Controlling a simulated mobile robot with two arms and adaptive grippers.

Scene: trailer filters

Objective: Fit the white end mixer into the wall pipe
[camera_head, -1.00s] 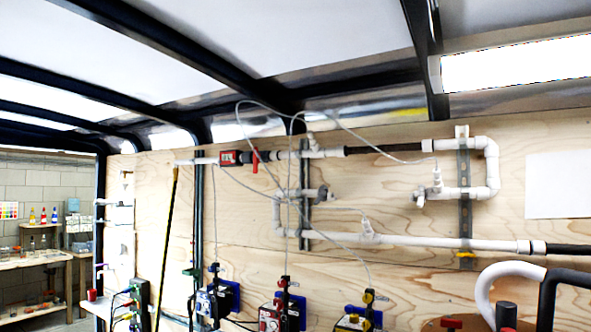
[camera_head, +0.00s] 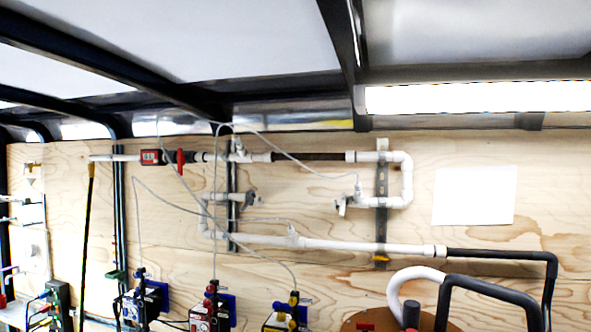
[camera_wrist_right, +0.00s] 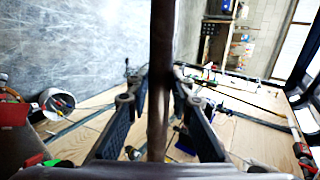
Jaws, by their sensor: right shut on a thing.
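The white wall pipe (camera_head: 340,245) runs along the plywood wall in the head view, with an upper run (camera_head: 355,156) that includes a dark brown section (camera_head: 308,156). In the right wrist view my right gripper (camera_wrist_right: 161,88) is shut on a dark brown tube (camera_wrist_right: 161,35), which stretches up out of the picture. No white end of this tube shows. My left gripper is not in view, and neither gripper shows in the head view.
Pumps with blue, red and yellow parts (camera_head: 213,308) hang low on the wall, with thin tubes looping up to the pipes. A bent white pipe (camera_head: 405,285) and black pipes (camera_head: 490,290) stand at lower right. A blank white sheet (camera_head: 475,196) is on the wall.

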